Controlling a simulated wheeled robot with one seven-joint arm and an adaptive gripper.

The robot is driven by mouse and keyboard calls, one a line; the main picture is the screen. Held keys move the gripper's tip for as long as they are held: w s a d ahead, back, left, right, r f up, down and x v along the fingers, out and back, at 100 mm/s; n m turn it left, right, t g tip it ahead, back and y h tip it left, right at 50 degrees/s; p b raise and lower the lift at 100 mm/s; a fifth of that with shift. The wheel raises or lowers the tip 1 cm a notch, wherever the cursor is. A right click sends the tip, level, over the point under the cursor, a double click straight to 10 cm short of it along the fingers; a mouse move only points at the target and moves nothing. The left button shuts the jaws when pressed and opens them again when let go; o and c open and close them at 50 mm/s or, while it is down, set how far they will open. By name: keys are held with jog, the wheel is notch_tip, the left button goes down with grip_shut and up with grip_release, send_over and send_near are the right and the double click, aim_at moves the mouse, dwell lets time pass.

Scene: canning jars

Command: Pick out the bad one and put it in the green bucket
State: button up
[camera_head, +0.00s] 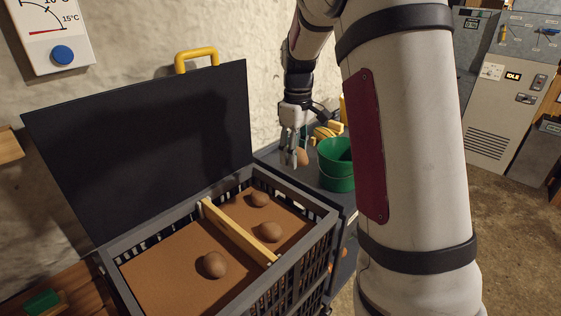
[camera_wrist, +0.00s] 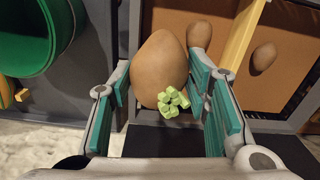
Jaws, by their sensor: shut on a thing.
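My gripper (camera_head: 291,160) is shut on a brown potato (camera_head: 303,157) and holds it in the air near the green bucket (camera_head: 337,178). In the wrist view the held potato (camera_wrist: 160,66) sits between the teal finger pads and bears a cluster of pale green sprouts. The bucket (camera_wrist: 48,52) is at the upper left there, apart from the potato. Three brown potatoes lie in the open crate (camera_head: 318,212): one at the back (camera_head: 260,199), one at the right (camera_head: 270,231) and one at the front (camera_head: 213,265). I see no sprouts on them.
A wooden divider (camera_head: 235,233) splits the crate's brown bed. The crate's dark lid (camera_head: 150,145) stands open behind it with a yellow handle (camera_head: 196,55). Yellow things (camera_head: 327,131) lie behind the bucket on the dark surface. A dial panel (camera_head: 52,35) hangs at the left.

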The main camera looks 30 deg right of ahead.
jog(key=w+d, duration=0.2)
jog(key=d, duration=0.8)
jog(key=w+d+r, duration=0.1)
jog(key=w+d, duration=0.1)
jog(key=d, duration=0.9)
jog(key=shift+w+d, duration=0.2)
jog(key=shift+f+b, duration=1.7)
jog(key=shift+f, duration=4.65)
jog(key=shift+f+b, duration=0.55)
jog(key=shift+f, duration=1.05)
